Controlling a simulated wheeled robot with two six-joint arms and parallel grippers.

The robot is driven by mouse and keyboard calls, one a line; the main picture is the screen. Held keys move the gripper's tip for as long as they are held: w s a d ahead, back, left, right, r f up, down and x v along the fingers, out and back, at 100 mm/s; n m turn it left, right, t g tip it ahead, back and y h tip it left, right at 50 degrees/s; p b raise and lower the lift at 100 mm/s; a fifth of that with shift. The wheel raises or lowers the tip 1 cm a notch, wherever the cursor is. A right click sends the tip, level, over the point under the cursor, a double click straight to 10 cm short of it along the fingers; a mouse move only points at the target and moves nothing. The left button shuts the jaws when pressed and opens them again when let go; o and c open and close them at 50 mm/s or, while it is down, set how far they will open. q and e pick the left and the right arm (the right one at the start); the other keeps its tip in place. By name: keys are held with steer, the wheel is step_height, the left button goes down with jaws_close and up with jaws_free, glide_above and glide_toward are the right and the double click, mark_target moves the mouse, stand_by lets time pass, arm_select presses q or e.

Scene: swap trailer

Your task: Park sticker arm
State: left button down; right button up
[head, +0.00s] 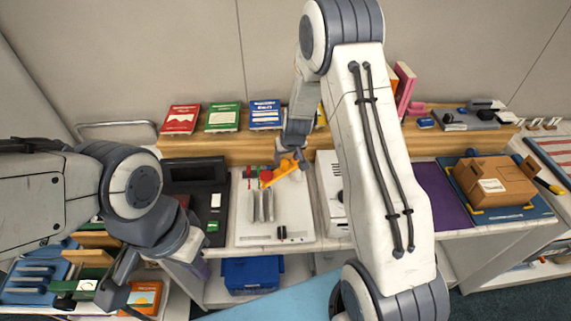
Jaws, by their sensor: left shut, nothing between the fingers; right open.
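My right arm reaches up and over the table, and its gripper (287,155) is at the back of a white flat device (290,222). The gripper is open. An orange and yellow piece (284,170) sits just below it; I cannot tell whether they touch. The white device has grey upright plates (263,206) and a small dark knob. My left gripper (118,286) is at the lower left, shut and empty, beside a green and white card (76,288) and an orange box (143,297). I cannot tell for certain which thing is the sticker arm.
A black device (196,180) stands left of the white one. Red (181,119), green (222,116) and blue (265,114) booklets stand on the wooden shelf. An open cardboard box (494,186) is at the right. A blue bin (252,275) is below. Purple mat (442,196) looks clear.

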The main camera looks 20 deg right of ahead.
mark_target(285, 163)
steer(key=shift+b+x, duration=0.35)
steer(key=shift+x, duration=1.25)
steer(key=shift+c, duration=0.3)
jaws_close()
